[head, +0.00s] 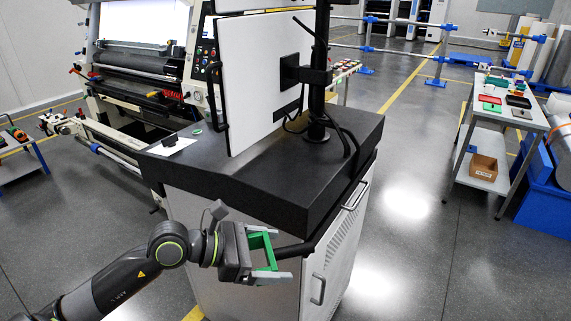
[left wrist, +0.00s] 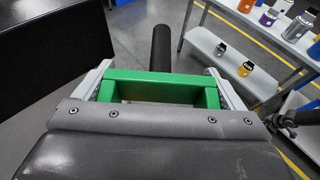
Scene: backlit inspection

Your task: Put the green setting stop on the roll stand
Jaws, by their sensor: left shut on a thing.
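The green setting stop (head: 264,243) is a bright green, bracket-shaped piece. My left gripper (head: 278,254) is shut on it and holds it in the air in front of the dark-topped cabinet. In the left wrist view the stop (left wrist: 150,91) spans the gap between the two pale fingers of the gripper (left wrist: 160,84). What looks like the roll stand (head: 439,66), with metal bars and blue fittings, stands at the back right, far from the gripper.
A table with trays (head: 478,117) and a blue crate stand at the right. The grey floor (head: 414,218) between is clear.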

